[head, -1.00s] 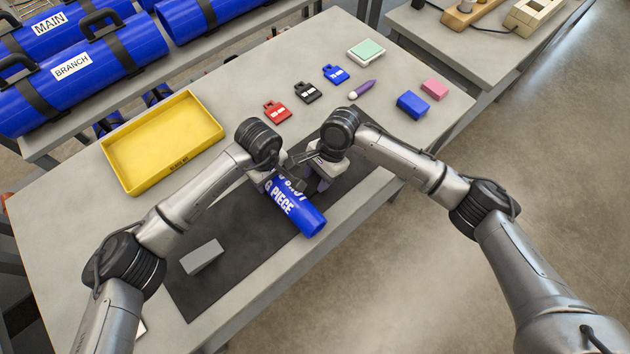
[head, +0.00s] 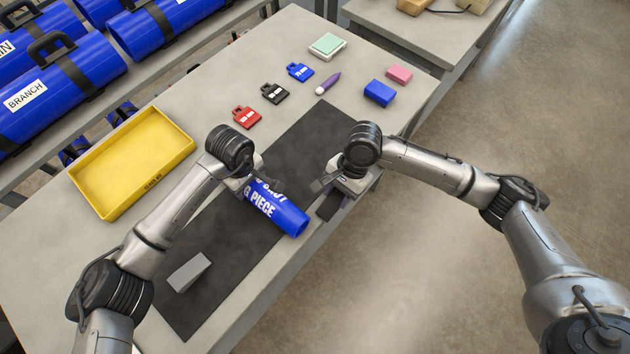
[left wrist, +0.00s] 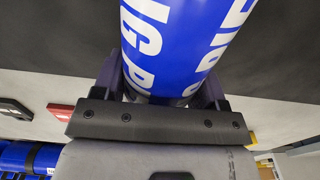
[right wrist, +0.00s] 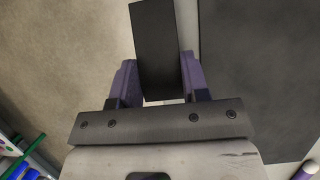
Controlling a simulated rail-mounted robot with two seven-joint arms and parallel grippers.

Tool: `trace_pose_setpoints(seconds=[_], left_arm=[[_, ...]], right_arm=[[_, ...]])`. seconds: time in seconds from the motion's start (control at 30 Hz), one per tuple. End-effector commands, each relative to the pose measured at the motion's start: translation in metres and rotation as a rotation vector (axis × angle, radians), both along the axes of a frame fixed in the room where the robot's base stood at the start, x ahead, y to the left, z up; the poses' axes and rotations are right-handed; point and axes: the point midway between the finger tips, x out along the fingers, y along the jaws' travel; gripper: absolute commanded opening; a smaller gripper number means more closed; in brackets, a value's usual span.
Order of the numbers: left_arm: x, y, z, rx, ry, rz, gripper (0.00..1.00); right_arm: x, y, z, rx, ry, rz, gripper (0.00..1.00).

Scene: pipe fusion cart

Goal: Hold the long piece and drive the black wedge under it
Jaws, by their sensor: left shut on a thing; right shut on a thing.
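The long piece (head: 277,214) is a blue cylinder with white lettering, lying on the dark mat (head: 215,235). My left gripper (head: 250,190) is shut on its far end; in the left wrist view the blue piece (left wrist: 180,45) sits between the fingers. My right gripper (head: 338,196) is right of the long piece, near the table's front edge, apart from it. It is shut on the black wedge (head: 329,207); the wedge (right wrist: 155,50) stands between its purple fingers in the right wrist view. A grey wedge-shaped block (head: 188,272) lies on the mat at the lower left.
A yellow tray (head: 185,157) stands left of the mat. Red (head: 247,117), black (head: 275,93) and blue (head: 300,72) tags, a purple marker (head: 328,83), a blue box (head: 379,93) and a pink block (head: 399,74) lie towards the back.

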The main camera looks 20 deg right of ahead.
Motion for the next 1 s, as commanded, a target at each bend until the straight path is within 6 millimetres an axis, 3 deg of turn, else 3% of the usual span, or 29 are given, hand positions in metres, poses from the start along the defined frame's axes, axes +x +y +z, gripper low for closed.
trace_pose_setpoints(seconds=[0.2,0.4,0.57,0.8,1.0], left_arm=[[0.0,0.0,0.0,0.0,0.0,0.0,0.32],[0.0,0.0,0.0,0.0,0.0,0.0,0.32],[0.0,0.0,0.0,0.0,0.0,0.0,0.32],[0.0,0.0,0.0,0.0,0.0,0.0,0.32],[0.0,0.0,0.0,0.0,0.0,0.0,0.32]], right_arm=[[-0.03,-0.027,0.0,-0.001,0.001,-0.001,0.04],[-0.037,-0.039,0.007,0.0,-0.002,-0.001,0.04],[-0.017,-0.024,0.034,0.006,-0.009,0.02,0.04],[0.036,0.028,0.082,0.003,-0.006,0.055,0.04],[0.072,0.056,0.092,0.001,0.001,0.046,0.04]])
